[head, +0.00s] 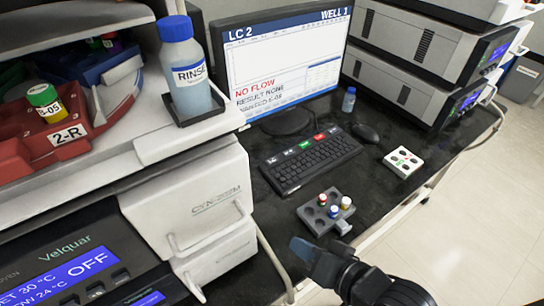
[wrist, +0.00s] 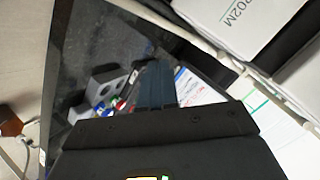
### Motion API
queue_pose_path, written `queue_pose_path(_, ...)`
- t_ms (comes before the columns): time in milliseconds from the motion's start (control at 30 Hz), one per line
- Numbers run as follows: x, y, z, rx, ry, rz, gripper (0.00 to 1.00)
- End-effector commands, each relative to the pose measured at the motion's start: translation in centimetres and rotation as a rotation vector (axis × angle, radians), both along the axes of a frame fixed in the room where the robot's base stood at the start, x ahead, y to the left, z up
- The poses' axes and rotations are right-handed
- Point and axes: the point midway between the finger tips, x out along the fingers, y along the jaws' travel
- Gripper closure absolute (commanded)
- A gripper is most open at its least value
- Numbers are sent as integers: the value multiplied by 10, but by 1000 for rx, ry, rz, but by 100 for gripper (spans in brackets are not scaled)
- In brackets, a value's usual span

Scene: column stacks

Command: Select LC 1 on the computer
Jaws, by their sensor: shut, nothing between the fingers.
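The computer's monitor (head: 284,60) shows "LC 2" at top left and "WELL 1" at top right, with red "NO FLOW" and "RESULT NONE" below. Its black keyboard (head: 312,165) lies on the dark bench in front. Along the keyboard's back edge are pale labelled keys at the left, then a green key (head: 304,145) and a red key (head: 319,137). My gripper (head: 300,246) is shut and empty, low in the head view, in front of the keyboard and apart from it. Its dark fingers also show in the wrist view (wrist: 157,84), where I cannot make out the keyboard clearly.
A grey vial holder (head: 314,217) with several capped vials stands between my gripper and the keyboard. A mouse (head: 366,132), a white holed block (head: 403,166) and a small blue bottle (head: 348,100) are nearby. A rinse bottle (head: 187,75) stands on the left instrument.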

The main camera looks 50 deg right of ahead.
Motion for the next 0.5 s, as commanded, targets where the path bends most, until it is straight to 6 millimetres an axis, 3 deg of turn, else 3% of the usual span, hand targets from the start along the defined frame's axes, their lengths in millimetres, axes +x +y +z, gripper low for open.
queue_pose_path(33,23,-10,0,84,-2,-58,100)
queue_pose_path(267,106,-56,-8,492,26,-308,100)
queue_pose_path(500,182,-121,17,877,52,-557,100)
